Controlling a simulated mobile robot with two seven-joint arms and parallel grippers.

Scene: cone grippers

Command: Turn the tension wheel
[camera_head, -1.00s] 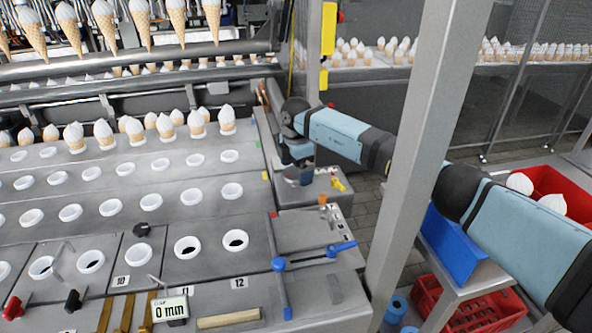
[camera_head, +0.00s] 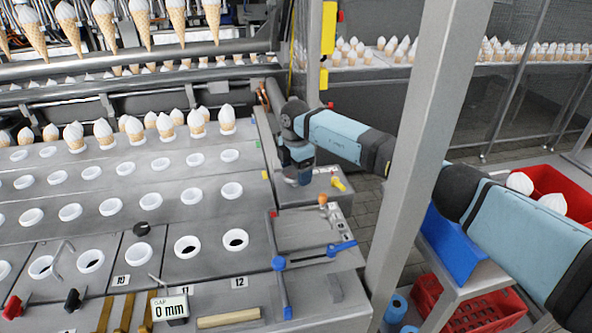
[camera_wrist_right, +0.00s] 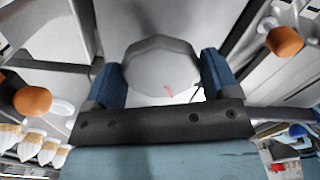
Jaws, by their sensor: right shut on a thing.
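The tension wheel (camera_wrist_right: 162,68) is a grey, many-sided disc with a small red mark, seen between my fingers in the right wrist view. My right gripper (camera_wrist_right: 162,85) is shut on it, with one blue finger on each side. In the head view my right gripper (camera_head: 299,178) points down at the machine's right end, beside the rows of cups. There the gripper hides most or all of the wheel. My left gripper is not in view.
A grey post (camera_head: 425,130) stands close in front of my right arm. A yellow handle (camera_head: 339,184) and an orange knob (camera_head: 323,200) sit near the gripper. Blue levers (camera_head: 312,257) lie nearer the front. Cones (camera_head: 198,122) stand in the plates at left.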

